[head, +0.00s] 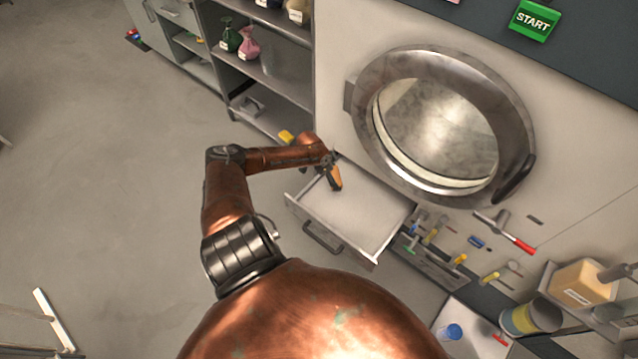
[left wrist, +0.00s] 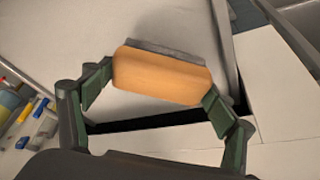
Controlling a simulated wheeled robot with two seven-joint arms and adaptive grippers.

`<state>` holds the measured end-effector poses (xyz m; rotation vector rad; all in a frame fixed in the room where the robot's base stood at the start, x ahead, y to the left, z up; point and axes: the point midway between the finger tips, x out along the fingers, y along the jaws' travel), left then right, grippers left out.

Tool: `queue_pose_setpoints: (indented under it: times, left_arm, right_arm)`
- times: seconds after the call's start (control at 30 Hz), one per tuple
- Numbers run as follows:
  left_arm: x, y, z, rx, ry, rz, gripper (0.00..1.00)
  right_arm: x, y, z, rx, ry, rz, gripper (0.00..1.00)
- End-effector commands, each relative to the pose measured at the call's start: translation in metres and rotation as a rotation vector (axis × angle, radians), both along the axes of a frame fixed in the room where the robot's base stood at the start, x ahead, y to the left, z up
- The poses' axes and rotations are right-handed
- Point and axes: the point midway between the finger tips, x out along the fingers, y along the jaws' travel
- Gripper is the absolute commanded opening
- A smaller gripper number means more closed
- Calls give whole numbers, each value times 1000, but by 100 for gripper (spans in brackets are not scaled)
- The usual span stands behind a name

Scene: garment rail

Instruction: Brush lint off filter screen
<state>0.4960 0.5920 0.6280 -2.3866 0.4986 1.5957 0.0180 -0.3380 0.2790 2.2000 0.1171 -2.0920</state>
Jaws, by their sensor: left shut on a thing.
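The pull-out drawer with a pale flat filter screen (head: 362,216) is open below the round door. My left gripper (head: 331,168) is over the drawer's back left part. It is shut on a brush (head: 335,181) with an orange wooden back. In the left wrist view the brush (left wrist: 160,76) sits between the two green fingers of the gripper (left wrist: 158,92), with a grey bristle strip on its far side. The pale screen (left wrist: 170,20) lies beyond and under it. I cannot tell whether the bristles touch the screen. No lint shows clearly. My right gripper is not in view.
The round metal door (head: 440,125) is above the drawer. Several small tools hang on the panel to the right, including a red-handled one (head: 522,245). A shelf unit (head: 275,75) stands at the left.

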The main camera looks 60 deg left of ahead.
Motion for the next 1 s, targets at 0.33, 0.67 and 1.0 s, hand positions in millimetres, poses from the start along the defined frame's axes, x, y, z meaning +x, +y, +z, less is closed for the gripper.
queue_pose_setpoints:
  times: [0.33,0.67,1.0]
  left_arm:
    - [3,-2,36,1,-2,-4,53]
    - [4,-3,44,0,-1,-5,53]
    - [12,-20,51,-1,-4,-7,53]
  right_arm:
    - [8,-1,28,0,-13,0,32]
    - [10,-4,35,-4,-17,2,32]
    - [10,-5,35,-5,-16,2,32]
